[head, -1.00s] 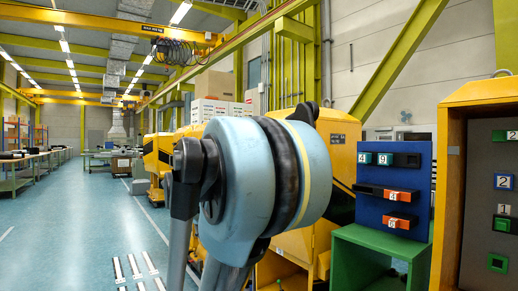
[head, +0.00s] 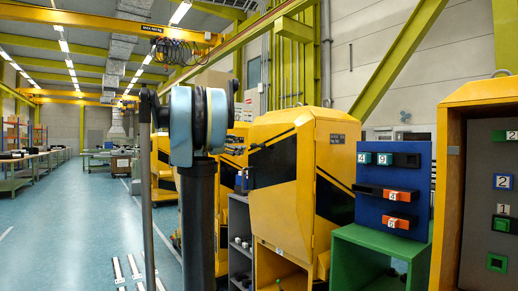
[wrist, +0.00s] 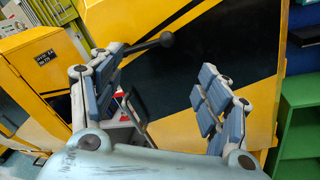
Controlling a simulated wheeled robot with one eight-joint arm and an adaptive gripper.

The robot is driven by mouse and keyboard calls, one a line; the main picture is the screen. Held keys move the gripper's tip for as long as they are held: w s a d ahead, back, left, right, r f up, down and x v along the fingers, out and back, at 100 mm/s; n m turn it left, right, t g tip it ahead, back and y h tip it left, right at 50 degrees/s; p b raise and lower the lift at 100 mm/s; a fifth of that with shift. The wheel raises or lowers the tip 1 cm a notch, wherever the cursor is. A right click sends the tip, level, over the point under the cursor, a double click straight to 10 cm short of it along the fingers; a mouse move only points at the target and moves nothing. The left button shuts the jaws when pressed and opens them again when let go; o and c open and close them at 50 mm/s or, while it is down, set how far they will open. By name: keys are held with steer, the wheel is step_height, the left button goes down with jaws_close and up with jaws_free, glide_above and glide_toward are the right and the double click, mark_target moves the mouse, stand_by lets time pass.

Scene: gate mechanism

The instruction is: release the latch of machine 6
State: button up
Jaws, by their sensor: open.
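My gripper (wrist: 165,72) is open in the wrist view, its two blue-padded fingers spread before a yellow machine (wrist: 225,25) with a black diagonal panel. A black lever with a ball knob (wrist: 167,39) reaches in from beside the left fingertip; the knob lies between the fingers in the picture. I cannot tell whether the finger touches it. The same kind of yellow machine (head: 290,190) stands right of my arm in the head view. Its small number tag (head: 279,251) is too small to read, so I cannot confirm which machine is 6.
A blue panel (head: 377,185) with numbered black and orange blocks stands on a green stand (head: 350,245) at the right. A yellow-framed cabinet (head: 447,200) with numbered buttons is at the far right. Open blue floor (head: 65,225) lies at the left.

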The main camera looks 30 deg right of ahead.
mark_target(261, 146)
steer(key=x, duration=1.7)
steer(key=shift+s+f, duration=0.1)
steer(key=shift+f, duration=0.05)
